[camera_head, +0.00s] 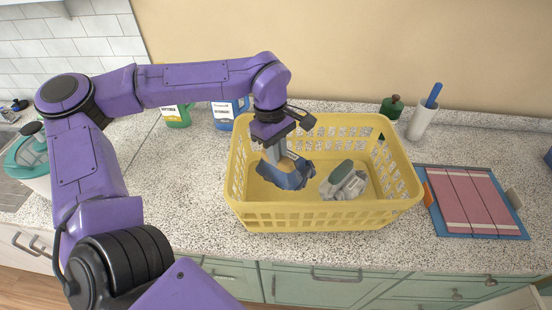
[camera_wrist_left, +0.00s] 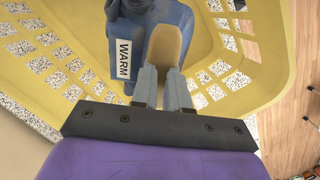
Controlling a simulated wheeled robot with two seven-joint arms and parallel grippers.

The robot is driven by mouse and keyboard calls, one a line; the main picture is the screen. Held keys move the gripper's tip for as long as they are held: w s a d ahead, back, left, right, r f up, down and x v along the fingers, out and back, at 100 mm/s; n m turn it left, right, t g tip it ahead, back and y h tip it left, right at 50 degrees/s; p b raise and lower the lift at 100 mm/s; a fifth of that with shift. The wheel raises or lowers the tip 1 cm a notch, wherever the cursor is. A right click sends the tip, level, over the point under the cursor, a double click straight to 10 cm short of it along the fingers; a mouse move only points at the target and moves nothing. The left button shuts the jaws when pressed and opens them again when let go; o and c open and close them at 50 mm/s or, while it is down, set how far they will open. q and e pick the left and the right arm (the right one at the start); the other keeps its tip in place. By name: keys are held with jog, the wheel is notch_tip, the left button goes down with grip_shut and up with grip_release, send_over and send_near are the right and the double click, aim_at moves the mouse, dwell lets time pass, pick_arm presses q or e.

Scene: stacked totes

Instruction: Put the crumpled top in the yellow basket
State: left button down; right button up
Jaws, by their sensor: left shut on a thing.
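The yellow basket (camera_head: 330,218) stands on the speckled counter, and its rim also shows in the left wrist view (camera_wrist_left: 52,118). My left gripper (camera_head: 279,160) reaches down inside its left half. It is shut on a crumpled blue top (camera_head: 292,181), low in the basket. In the left wrist view the blue top (camera_wrist_left: 176,20) lies at the fingertips (camera_wrist_left: 162,70), beside a white label reading WARM (camera_wrist_left: 123,58). Whether the top rests on the basket floor is hard to tell. My right gripper is not in view.
A grey and green crumpled cloth (camera_head: 343,183) lies in the basket's right half. Green (camera_head: 178,115) and blue (camera_head: 226,112) bottles stand behind left. A white holder (camera_head: 421,122) stands behind right.

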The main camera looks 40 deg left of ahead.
pick_arm(q)
notch_tip(320, 180, down, 4)
jog(key=b, duration=0.3)
jog(key=shift+r, duration=0.25)
jog(key=shift+w+a+r, duration=0.1)
jog(key=shift+s+f, duration=0.2)
jog(key=shift+w+f, duration=0.1)
jog(key=shift+f, duration=0.25)
jog(key=c, duration=1.1)
grip_release()
jog(key=shift+r, duration=0.15)
jog(key=r, duration=0.4)
jog(key=a+r, duration=0.1)
jog(key=r, duration=0.8)
jog(key=shift+w+a+b, duration=0.1)
jog(key=shift+a+b, duration=0.25)
jog(key=shift+b, duration=0.05)
jog(key=shift+f, duration=0.1)
